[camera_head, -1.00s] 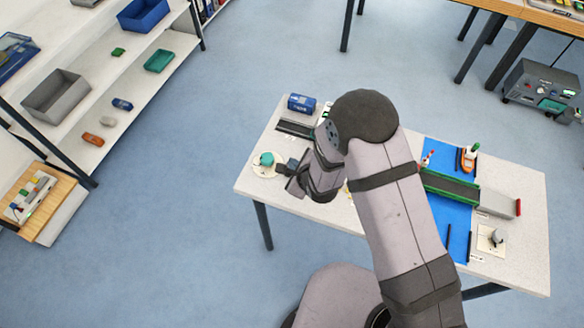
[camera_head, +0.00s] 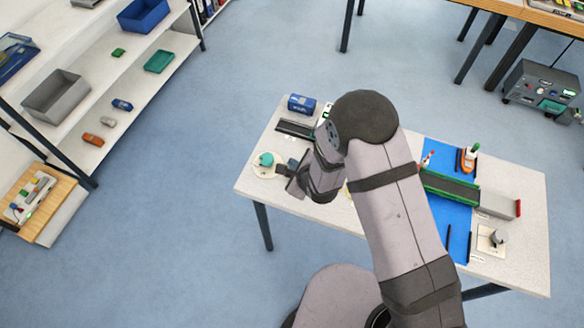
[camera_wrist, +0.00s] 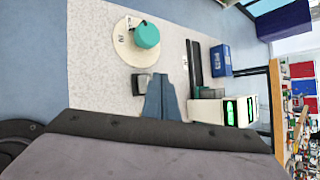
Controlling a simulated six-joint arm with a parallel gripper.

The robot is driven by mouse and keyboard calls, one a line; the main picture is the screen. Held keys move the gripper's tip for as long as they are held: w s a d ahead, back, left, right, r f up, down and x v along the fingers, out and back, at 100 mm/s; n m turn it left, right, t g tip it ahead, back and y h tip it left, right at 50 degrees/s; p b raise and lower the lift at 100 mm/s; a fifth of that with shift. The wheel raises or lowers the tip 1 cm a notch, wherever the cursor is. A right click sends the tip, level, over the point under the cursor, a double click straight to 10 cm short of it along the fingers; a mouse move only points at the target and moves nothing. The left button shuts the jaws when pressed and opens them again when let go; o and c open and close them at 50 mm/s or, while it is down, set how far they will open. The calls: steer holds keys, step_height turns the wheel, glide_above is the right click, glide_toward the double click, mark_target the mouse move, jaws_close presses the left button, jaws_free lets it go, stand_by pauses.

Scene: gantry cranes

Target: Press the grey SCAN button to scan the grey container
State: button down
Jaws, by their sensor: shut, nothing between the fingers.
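My gripper (camera_wrist: 162,96) is shut and empty. In the wrist view its fingers reach over the white table beside a small dark grey block (camera_wrist: 143,84). Whether they touch it, and whether it is the SCAN button, I cannot tell. In the head view my gripper (camera_head: 287,172) is over the left part of the table, right of a teal knob, partly hidden by my arm. A white device with green lit displays (camera_wrist: 232,111) stands right of the fingers in the wrist view. No SCAN label is readable, and I cannot identify the grey container on the table.
The teal knob (camera_wrist: 146,35) sits on a white disc (camera_wrist: 124,50). A dark rail (camera_wrist: 194,62) and a blue box (camera_wrist: 220,59) stand nearby. A green-edged conveyor (camera_head: 450,187) lies on a blue mat at right. Shelves at left hold bins, including a grey one (camera_head: 55,95).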

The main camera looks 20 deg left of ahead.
steer(key=shift+f, duration=0.2)
stand_by(0.6)
steer(key=shift+f+b, duration=0.25)
steer(key=shift+b, duration=0.25)
steer(key=shift+f+b, duration=0.5)
steer(key=shift+f, duration=0.05)
stand_by(0.6)
steer(key=shift+r, duration=0.1)
stand_by(0.4)
steer(key=shift+r+p, duration=0.7)
steer(key=shift+r, duration=0.2)
steer(key=shift+r+p, duration=1.8)
steer(key=shift+r, duration=0.75)
